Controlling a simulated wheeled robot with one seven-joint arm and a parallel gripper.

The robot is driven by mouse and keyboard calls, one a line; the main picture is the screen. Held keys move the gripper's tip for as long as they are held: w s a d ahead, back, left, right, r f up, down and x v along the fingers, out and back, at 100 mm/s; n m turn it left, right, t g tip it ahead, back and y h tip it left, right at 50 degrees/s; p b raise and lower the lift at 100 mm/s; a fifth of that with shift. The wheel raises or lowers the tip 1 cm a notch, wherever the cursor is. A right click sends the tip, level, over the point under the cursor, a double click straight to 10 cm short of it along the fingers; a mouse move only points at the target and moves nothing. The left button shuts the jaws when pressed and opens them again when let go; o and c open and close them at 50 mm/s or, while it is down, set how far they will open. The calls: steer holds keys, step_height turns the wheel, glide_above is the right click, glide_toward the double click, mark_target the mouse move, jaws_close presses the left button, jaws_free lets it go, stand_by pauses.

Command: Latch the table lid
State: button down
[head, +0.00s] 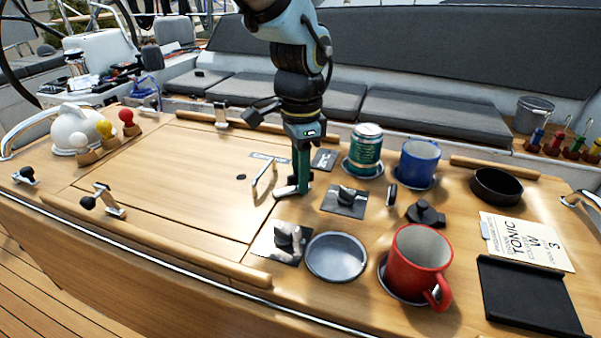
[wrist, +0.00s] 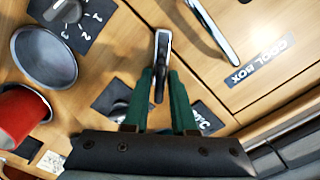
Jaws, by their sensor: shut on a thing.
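The wooden table lid (head: 180,165) lies flat and looks closed. It has a raised metal handle (head: 264,178), also seen in the wrist view (wrist: 212,30), and a "COOL BOX" label (wrist: 262,62). At the lid's right edge is a metal latch (head: 285,190) with a dark lever; in the wrist view its silver plate (wrist: 163,42) points away from me. My gripper (head: 303,190) reaches straight down there. Its green fingers (wrist: 160,90) are shut on the latch's dark lever, hiding part of it. I cannot tell whether the latch is fully engaged.
Other black-knobbed latches stand at the front (head: 105,202) and back (head: 221,115). Close right are a dial plate (head: 345,200), a green can (head: 366,150), a blue mug (head: 418,162), a grey bowl (head: 336,257) and a red mug (head: 418,260). The lid top is mostly clear.

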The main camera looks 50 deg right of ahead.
steer(key=m+p, duration=0.1)
steer(key=m, duration=0.3)
steer(key=shift+r+m+p, duration=0.1)
steer(key=shift+m+p, duration=0.85)
steer(key=shift+m, duration=1.15)
steer(key=c, duration=0.8)
jaws_free()
steer(key=shift+c, duration=0.2)
step_height(320, 180, up, 11)
steer(key=b, duration=0.2)
steer(key=shift+f, duration=0.2)
steer(key=shift+s, duration=0.15)
